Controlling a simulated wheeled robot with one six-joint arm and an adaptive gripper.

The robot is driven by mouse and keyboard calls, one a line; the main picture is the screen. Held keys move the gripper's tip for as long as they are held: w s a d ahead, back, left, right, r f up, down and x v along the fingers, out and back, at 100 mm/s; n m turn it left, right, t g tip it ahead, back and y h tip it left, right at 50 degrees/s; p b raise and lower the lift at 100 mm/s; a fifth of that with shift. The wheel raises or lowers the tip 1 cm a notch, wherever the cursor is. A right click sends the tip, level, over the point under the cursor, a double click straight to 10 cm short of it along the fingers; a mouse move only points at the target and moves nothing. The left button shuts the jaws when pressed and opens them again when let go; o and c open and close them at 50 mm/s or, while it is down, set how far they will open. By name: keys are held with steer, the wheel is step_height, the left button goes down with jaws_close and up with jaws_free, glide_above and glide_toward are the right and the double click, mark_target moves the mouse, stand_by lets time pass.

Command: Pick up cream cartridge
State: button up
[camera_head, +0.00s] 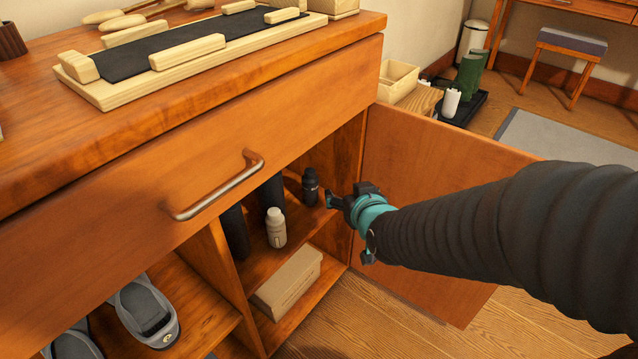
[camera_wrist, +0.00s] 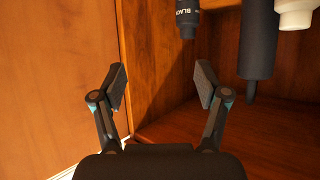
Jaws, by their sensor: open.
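The cream cartridge (camera_head: 276,228) is a small pale bottle-shaped piece standing upright on the cabinet's upper shelf in the head view. Part of it shows at the top right corner of the wrist view (camera_wrist: 297,13). My gripper (camera_head: 349,228) is at the cabinet opening beside the open door, to the right of the cream cartridge and apart from it. In the wrist view its two fingers (camera_wrist: 161,83) are spread with nothing between them.
A black cartridge (camera_head: 310,187) stands on the shelf, right of the cream one. Tall dark cylinders (camera_head: 236,232) stand behind and left. The open cabinet door (camera_head: 440,200) is close to my arm. A beige box (camera_head: 288,283) sits on the lower shelf, below the shelf edge.

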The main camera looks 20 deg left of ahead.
steer(key=n+y, duration=0.1)
steer(key=y, duration=0.1)
glide_toward(311, 180)
steer(key=s, duration=0.2)
steer(key=shift+t, duration=0.3)
steer(key=b+x, duration=0.1)
steer(key=x, duration=0.7)
steer(key=shift+w+d, duration=0.1)
steer(key=shift+d, duration=0.05)
steer(key=shift+d+x, duration=0.15)
steer(key=shift+x, duration=1.15)
steer(key=shift+d+x, duration=0.15)
steer(key=shift+x, duration=1.1)
steer(key=shift+w+f, duration=0.1)
steer(key=shift+w, duration=0.05)
steer(key=c, duration=1.3)
steer(key=shift+c, duration=0.2)
